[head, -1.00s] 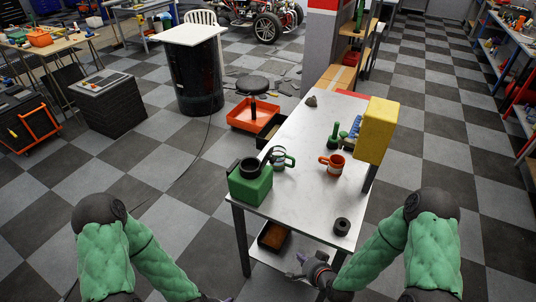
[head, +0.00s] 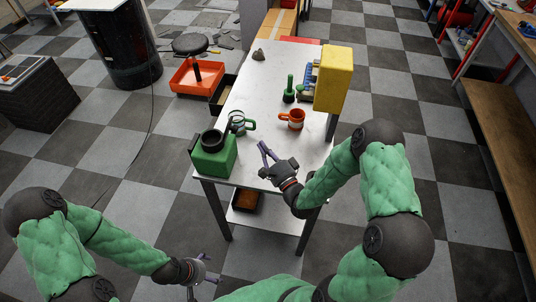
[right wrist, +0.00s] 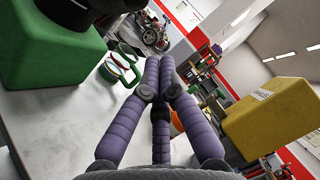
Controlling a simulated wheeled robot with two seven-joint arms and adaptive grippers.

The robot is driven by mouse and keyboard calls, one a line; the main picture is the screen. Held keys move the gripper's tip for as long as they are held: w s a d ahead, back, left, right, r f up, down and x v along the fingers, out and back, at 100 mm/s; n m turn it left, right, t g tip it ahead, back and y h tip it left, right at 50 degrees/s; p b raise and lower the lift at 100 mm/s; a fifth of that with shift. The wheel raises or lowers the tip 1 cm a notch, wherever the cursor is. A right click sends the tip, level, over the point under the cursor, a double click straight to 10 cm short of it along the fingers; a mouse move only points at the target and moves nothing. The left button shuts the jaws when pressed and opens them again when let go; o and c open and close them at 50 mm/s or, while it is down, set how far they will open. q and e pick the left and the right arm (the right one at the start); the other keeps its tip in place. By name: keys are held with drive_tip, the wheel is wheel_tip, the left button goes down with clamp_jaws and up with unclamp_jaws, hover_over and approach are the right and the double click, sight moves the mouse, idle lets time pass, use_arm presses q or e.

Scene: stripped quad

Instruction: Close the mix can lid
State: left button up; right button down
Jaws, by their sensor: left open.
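The mix can is a green box-shaped can (head: 213,158) at the near left corner of the metal table. It has a round black ring on top, and its dark opening faces up. I cannot clearly make out the lid's position. In the right wrist view the can (right wrist: 50,65) fills the upper left. My right gripper (head: 265,148) is above the table, right of the can and apart from it. Its purple fingers (right wrist: 160,62) run close together with nothing visible between them; their exact opening is unclear. My left gripper (head: 211,268) is open and empty, low in front of the table.
An orange mug (head: 291,120), a green tool (head: 290,90) and a yellow box (head: 334,78) stand further right and back. The table's near middle (head: 250,160) is mostly clear.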

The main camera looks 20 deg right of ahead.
sight(232, 130)
drive_tip(key=w+a+r, duration=0.1)
drive_tip(key=w+a, duration=0.3)
drive_tip(key=w, duration=0.2)
drive_tip(key=shift+r, duration=0.4)
drive_tip(key=shift+w, duration=0.1)
drive_tip(key=shift+w+a+r+n+p, duration=0.1)
drive_tip(key=shift+r+n+p, duration=0.25)
drive_tip(key=shift+p, duration=0.2)
